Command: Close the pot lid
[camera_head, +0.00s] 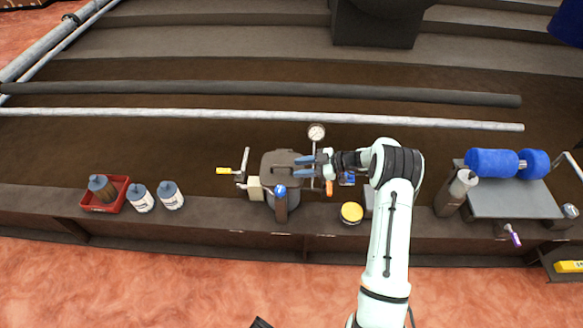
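The dark grey pot (290,202) stands on the brown bench, left of the picture's middle. Its grey lid (279,163) is at the top of the pot; I cannot tell from this angle whether it sits flush. My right gripper (298,166) reaches in from the right, at the lid's right edge. Its two blue fingers are apart with a gap between them. I cannot tell whether they touch the lid. My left gripper does not show.
A blue-capped dark bottle (281,206) stands in front of the pot. A gauge (316,132) rises behind it, and a yellow-handled valve (224,170) is at its left. A yellow-lidded jar (351,212) is at right. White bottles (141,198) and a red tray (121,184) are farther left.

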